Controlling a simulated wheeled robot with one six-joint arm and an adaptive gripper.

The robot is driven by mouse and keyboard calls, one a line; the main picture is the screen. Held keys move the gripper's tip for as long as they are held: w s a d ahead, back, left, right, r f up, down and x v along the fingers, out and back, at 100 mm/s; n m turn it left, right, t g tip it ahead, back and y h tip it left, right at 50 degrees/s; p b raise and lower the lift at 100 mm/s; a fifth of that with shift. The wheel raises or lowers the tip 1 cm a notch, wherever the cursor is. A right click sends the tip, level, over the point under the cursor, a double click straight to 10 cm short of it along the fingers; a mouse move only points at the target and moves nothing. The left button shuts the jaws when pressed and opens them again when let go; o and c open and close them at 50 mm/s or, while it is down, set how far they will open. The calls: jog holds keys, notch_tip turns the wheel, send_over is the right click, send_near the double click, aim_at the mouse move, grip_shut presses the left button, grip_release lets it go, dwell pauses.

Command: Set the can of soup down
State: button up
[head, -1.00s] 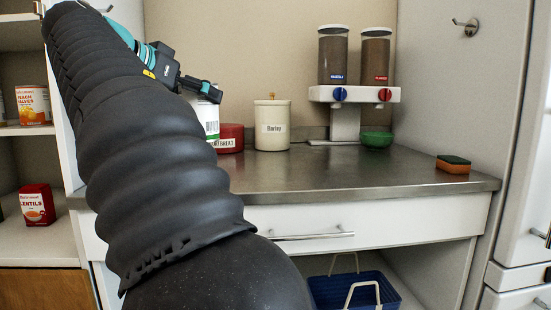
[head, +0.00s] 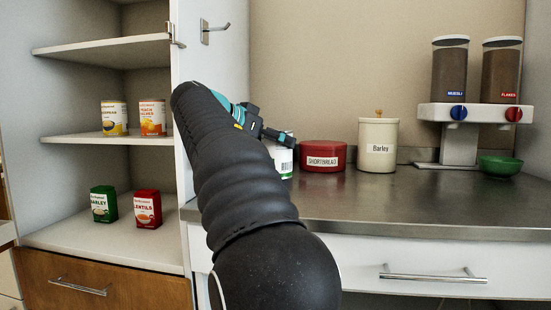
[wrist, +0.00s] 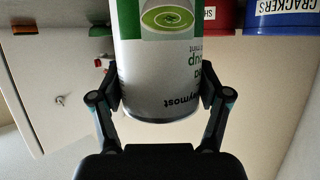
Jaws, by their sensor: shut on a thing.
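The can of soup (wrist: 160,60) is white and green, with a soup picture and print that shows upside down in the wrist view. My gripper (wrist: 160,92) is shut on it, one finger on each side. In the head view only part of the can (head: 285,160) shows behind my arm, over the left part of the grey counter (head: 420,208). My gripper (head: 275,136) is partly hidden there. Whether the can's base touches anything is hidden.
A red shortbread tin (head: 323,157), a barley canister (head: 377,146), a cereal dispenser (head: 460,112) and a green bowl (head: 500,166) stand along the counter's back. The counter front is clear. An open cupboard at left holds cans (head: 152,117) and boxes (head: 147,208), with free shelf room.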

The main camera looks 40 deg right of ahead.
aim_at(275, 157)
jog(key=shift+w+d+f, duration=0.1)
jog(key=shift+w+f, duration=0.2)
jog(key=shift+w, duration=0.1)
jog(key=shift+f+b, duration=0.45)
jog(key=shift+f, duration=1.45)
jog(key=shift+f, duration=0.2)
jog(key=o, duration=1.6)
jog(key=shift+c, duration=0.2)
jog(key=shift+r, duration=0.1)
jog(key=shift+r, duration=0.15)
jog(key=v, duration=1.2)
jog(key=shift+p, duration=0.3)
